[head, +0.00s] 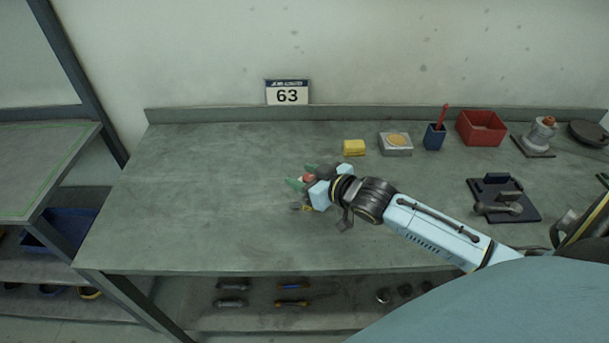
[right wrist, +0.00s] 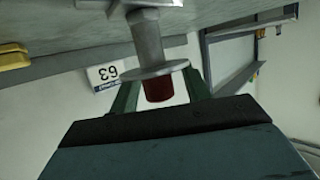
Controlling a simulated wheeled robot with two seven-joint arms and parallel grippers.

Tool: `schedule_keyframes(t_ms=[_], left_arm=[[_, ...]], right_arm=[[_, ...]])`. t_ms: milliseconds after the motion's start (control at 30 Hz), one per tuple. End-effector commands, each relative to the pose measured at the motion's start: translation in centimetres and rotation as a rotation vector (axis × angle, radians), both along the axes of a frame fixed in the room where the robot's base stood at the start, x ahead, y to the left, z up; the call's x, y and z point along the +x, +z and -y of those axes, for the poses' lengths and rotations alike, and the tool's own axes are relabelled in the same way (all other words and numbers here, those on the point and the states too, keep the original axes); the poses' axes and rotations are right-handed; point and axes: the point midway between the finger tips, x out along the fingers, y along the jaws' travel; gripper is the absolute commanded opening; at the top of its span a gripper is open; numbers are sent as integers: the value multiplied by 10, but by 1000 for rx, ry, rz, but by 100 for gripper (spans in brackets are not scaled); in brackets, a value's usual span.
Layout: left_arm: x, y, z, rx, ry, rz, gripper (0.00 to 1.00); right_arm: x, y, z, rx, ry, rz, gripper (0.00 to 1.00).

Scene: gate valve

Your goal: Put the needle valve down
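My right gripper (head: 300,177) is low over the middle of the bench. Its green fingers stand part-way apart with the needle valve between them. The valve's red cap (head: 308,177) shows between the fingers in the head view. In the right wrist view the needle valve (right wrist: 148,40) has a grey body, a round disc and a red cap, with a finger on each side. The disc hides the fingertips, so the exact contact is hidden. Whether the valve's base touches the bench is unclear. My left gripper is not in view.
The grey bench (head: 200,200) is clear on the left. A yellow block (head: 354,147), a grey box (head: 396,150), a blue cup (head: 434,136), a red bin (head: 482,128) and a red-topped valve (head: 541,135) stand at the back right. A black fixture (head: 503,200) lies at right.

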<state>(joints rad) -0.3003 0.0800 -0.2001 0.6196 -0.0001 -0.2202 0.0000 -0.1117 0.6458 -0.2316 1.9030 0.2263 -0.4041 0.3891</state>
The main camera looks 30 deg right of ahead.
Motion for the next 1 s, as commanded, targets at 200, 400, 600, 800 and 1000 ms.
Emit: schedule_keyframes(t_ms=[200, 400, 600, 800, 1000], left_arm=[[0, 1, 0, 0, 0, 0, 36], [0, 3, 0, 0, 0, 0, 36], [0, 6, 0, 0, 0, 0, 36], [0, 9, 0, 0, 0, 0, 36], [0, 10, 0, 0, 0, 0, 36]], right_arm=[[0, 4, 0, -1, 0, 0, 47], [-21, 9, 5, -2, 0, -3, 47], [-53, 22, 12, -1, 1, -4, 47], [-83, 33, 19, 0, 1, -3, 47], [-102, 40, 24, 0, 0, -2, 47]])
